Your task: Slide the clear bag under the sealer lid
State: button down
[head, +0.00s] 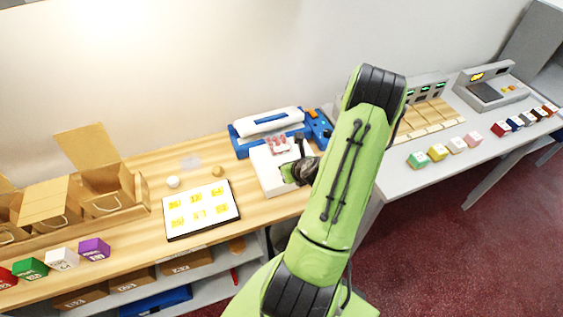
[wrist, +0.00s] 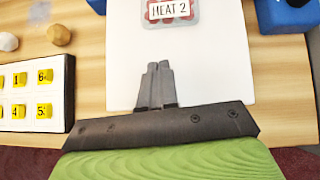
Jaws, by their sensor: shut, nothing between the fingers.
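The clear bag (head: 277,145) has red contents and lies flat on the white platform (head: 266,177) in front of the sealer. In the wrist view, the bag (wrist: 184,21) carries a label that seems to read "HEAT 2", and its far end is cut off. The sealer (head: 241,149) is blue with a white lid (head: 268,122). I cannot tell whether the bag's far edge is under the lid. My gripper (head: 287,172) is over the platform on the near side of the bag. In the wrist view, its fingers (wrist: 157,84) are shut and empty, apart from the bag.
A black-edged tray (head: 237,213) with yellow numbered tiles lies to the left, with a white ball (head: 173,182) and a tan ball (head: 218,171) behind it. Open cardboard boxes (head: 104,204) stand farther left. A grey counter (head: 432,188) with coloured blocks is at right.

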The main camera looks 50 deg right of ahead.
aim_at(278, 156)
jog(key=w, duration=0.1)
jog(key=w+d, duration=0.1)
jog(key=w, duration=0.1)
jog(key=w+d+p, duration=0.1)
jog(key=shift+w+d+f, duration=0.1)
jog(key=shift+w+f, duration=0.15)
jog(key=shift+f, duration=0.1)
